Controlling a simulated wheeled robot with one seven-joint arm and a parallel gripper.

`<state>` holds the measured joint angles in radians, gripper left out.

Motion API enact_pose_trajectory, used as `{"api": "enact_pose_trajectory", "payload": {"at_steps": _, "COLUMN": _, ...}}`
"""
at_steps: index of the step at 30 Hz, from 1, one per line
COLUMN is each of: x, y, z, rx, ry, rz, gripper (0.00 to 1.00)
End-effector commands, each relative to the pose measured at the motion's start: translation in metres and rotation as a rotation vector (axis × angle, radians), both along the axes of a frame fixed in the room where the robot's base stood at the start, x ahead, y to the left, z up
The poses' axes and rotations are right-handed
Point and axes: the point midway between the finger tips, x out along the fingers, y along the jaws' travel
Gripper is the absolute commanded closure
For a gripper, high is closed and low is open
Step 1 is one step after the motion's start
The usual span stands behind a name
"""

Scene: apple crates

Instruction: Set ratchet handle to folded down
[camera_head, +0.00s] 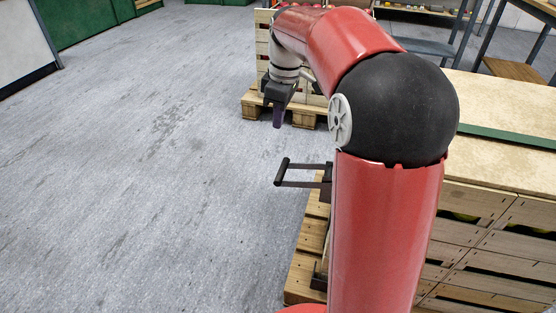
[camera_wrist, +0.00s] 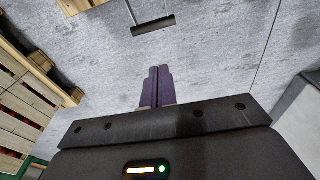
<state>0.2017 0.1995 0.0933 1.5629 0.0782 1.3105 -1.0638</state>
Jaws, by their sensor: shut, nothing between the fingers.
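The ratchet handle (camera_head: 283,172) is a dark U-shaped bar with a black grip. My gripper (camera_head: 277,122) is shut and empty, pointing down over the floor beyond the handle in the head view. In the wrist view its purple fingers (camera_wrist: 157,70) are together.
Wooden crates (camera_head: 480,205) stand on a pallet (camera_head: 304,262), with a green strap (camera_head: 505,136) across the top board. Another pallet (camera_head: 308,116) lies beyond. Metal-framed tables stand at the upper right and green cabinets (camera_head: 85,28) at the upper left. The grey floor on the left is clear.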

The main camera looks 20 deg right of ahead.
Motion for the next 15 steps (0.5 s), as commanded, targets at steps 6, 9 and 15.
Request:
{"api": "enact_pose_trajectory", "payload": {"at_steps": 6, "x": 0.0109, "y": -0.0036, "z": -0.0076, "rx": 0.008, "ry": 0.013, "rz": 0.044, "gripper": 1.00}}
{"api": "enact_pose_trajectory", "payload": {"at_steps": 9, "x": 0.0108, "y": -0.0036, "z": -0.0073, "rx": 0.007, "ry": 0.013, "rz": 0.045, "gripper": 1.00}}
{"api": "enact_pose_trajectory", "payload": {"at_steps": 15, "x": 0.0105, "y": -0.0034, "z": -0.0083, "rx": 0.006, "ry": 0.013, "rz": 0.043, "gripper": 1.00}}
